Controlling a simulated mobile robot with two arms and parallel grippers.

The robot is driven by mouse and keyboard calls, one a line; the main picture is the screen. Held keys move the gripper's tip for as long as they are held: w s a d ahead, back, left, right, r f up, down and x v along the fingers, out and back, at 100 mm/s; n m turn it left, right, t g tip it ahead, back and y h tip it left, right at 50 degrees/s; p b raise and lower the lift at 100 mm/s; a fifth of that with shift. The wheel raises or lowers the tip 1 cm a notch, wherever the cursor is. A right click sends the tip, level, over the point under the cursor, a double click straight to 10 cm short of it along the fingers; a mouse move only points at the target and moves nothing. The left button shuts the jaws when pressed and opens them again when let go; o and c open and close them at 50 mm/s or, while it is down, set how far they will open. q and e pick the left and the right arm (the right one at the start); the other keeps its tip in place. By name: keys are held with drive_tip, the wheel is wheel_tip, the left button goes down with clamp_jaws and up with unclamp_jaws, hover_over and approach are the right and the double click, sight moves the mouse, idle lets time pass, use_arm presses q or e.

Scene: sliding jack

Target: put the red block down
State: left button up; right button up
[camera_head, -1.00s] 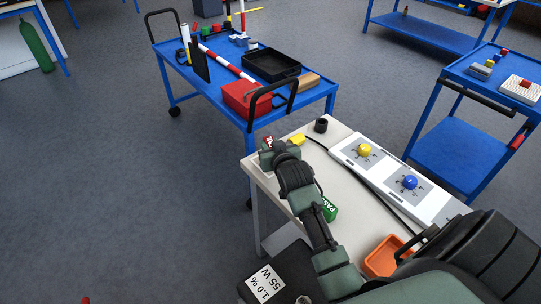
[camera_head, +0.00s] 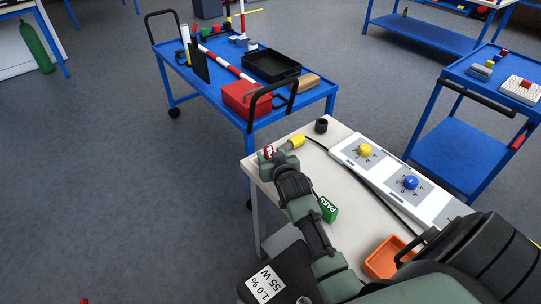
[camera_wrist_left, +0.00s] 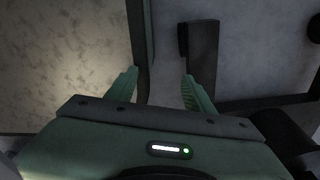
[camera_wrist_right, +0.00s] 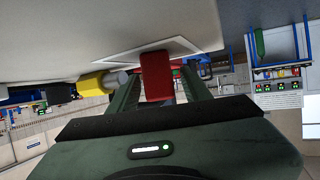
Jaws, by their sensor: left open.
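The red block (camera_wrist_right: 156,76) sits between the fingers of my right gripper (camera_wrist_right: 160,82) in the right wrist view, with the pale tabletop and a white outlined square (camera_wrist_right: 118,62) close by. In the head view the red block (camera_head: 270,152) shows as a small red and white patch at my right gripper (camera_head: 266,157), near the left corner of the white table (camera_head: 345,205). Whether its underside touches the tabletop is hidden. My left gripper (camera_wrist_left: 160,85) is open and empty in the left wrist view.
A black cup (camera_head: 321,125), a green PASS block (camera_head: 328,209), a panel with yellow and blue knobs (camera_head: 388,172) and an orange tray (camera_head: 384,260) are on the table. A blue cart (camera_head: 214,86) stands behind.

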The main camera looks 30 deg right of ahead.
drive_tip(key=shift+r, duration=0.25)
drive_tip(key=p+v, duration=0.1)
drive_tip(key=v, duration=1)
drive_tip(key=shift+f, duration=0.1)
drive_tip(key=shift+s+a+r, duration=0.1)
drive_tip(key=shift+s+r, duration=0.15)
drive_tip(key=shift+s, duration=0.2)
drive_tip(key=shift+r, duration=0.1)
